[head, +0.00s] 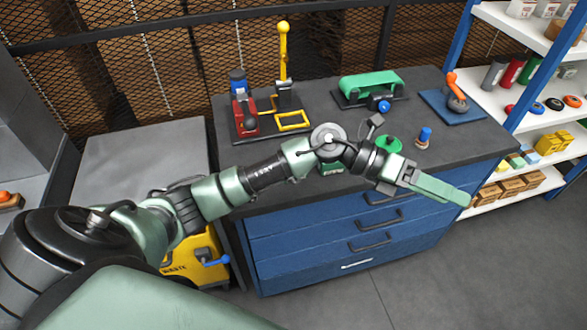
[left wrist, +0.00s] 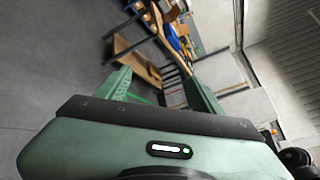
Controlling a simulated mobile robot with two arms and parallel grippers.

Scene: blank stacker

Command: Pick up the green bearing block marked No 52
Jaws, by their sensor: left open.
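A round green part (head: 388,143) stands on the dark bench top, just behind my left wrist. A second small green piece (head: 331,168) shows below my left forearm near the bench's front edge, mostly hidden by the arm. I cannot read No 52 on either, so I cannot tell which is the bearing block. My left gripper (head: 440,188) is held out to the right, past these parts, over the front of the bench. In the left wrist view its two green fingers (left wrist: 160,82) stand apart with nothing between them. My right gripper is out of view.
The bench (head: 480,138) has blue drawers. It carries a red device with a yellow lever (head: 284,50), a green belt unit (head: 370,84), an orange-handled device (head: 455,90) and a small blue-topped part (head: 424,137). A stocked shelf (head: 520,110) stands right. Floor in front is clear.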

